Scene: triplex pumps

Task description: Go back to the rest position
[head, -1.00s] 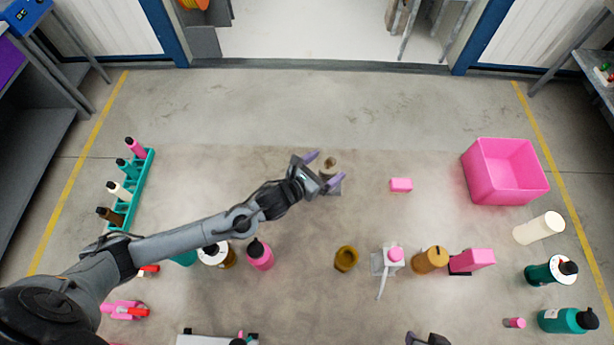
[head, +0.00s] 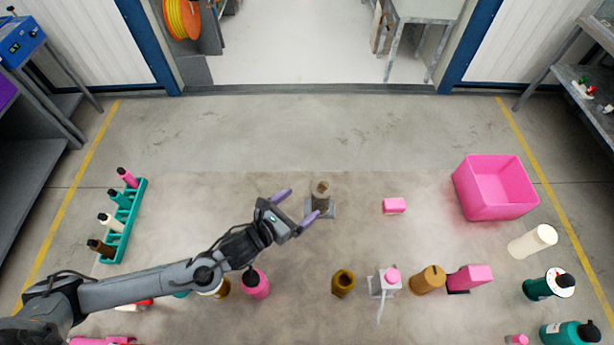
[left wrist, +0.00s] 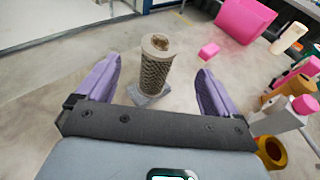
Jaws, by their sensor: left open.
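My left gripper (head: 297,205) is open and empty, its two purple fingers spread wide. A grey-brown textured cylinder (head: 320,197) stands upright on a small grey base plate (head: 330,211) just beyond the fingertips in the head view. In the left wrist view the cylinder (left wrist: 156,68) appears between the two fingers, apart from both. My left arm reaches in from the left, low over the work surface. My right gripper is not in view.
A teal rack (head: 126,222) with several small bottles stands at left. A pink bin (head: 494,190) is at right, with a pink block (head: 394,205) left of it. Bottles, a brown ring-shaped pot (head: 343,283) and a pump dispenser (head: 390,277) line the front.

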